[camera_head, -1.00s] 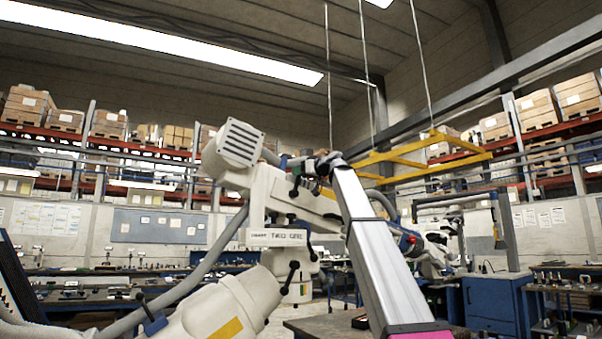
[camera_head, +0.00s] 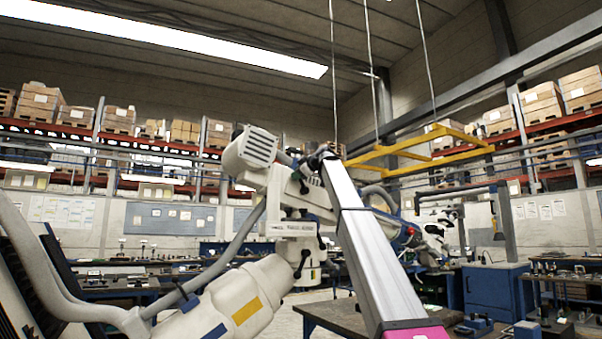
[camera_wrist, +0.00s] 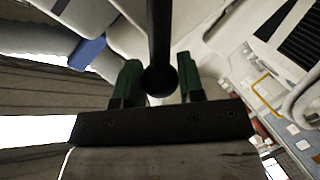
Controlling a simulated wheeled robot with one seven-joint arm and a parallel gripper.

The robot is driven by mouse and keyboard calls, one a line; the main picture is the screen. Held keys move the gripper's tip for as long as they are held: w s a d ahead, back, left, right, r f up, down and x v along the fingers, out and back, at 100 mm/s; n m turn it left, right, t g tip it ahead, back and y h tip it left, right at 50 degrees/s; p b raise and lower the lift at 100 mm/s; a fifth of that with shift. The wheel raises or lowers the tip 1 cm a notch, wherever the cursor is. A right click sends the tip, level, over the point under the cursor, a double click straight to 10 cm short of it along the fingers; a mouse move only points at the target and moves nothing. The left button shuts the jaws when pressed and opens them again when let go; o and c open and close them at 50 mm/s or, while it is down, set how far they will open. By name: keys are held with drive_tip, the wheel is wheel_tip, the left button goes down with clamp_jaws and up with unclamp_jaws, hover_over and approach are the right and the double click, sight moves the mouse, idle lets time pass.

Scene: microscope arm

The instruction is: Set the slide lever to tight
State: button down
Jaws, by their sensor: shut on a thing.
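In the wrist view, a black lever (camera_wrist: 159,35) with a round ball knob runs down from the top of the picture. Its knob lies between the two green fingers of my gripper (camera_wrist: 160,82), which is shut on it. In the head view, the white microscope arm (camera_head: 240,300) stands left of centre, with a grey ribbed box (camera_head: 260,148) at its top. Another black lever (camera_head: 302,262) hangs at its middle joint. My silver arm link rises to the upper joint, where my gripper is too small and covered to make out. The lever's setting marks are not readable.
A thick grey hose (camera_head: 40,255) curves along the lower left, close to the microscope arm. A yellow frame (camera_head: 435,140) hangs from cables at the upper right. A blue cabinet (camera_head: 490,292) and cluttered benches stand behind.

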drive_tip(key=shift+s+a+f+n+h, duration=0.35)
drive_tip(key=shift+a+f+n, duration=0.1)
drive_tip(key=shift+n, duration=0.25)
drive_tip(key=c, duration=0.7)
unclamp_jaws()
drive_tip(key=shift+c, duration=0.2)
drive_tip(key=shift+s, duration=0.1)
drive_tip(key=v, duration=1)
drive_tip(key=shift+s+d, duration=0.25)
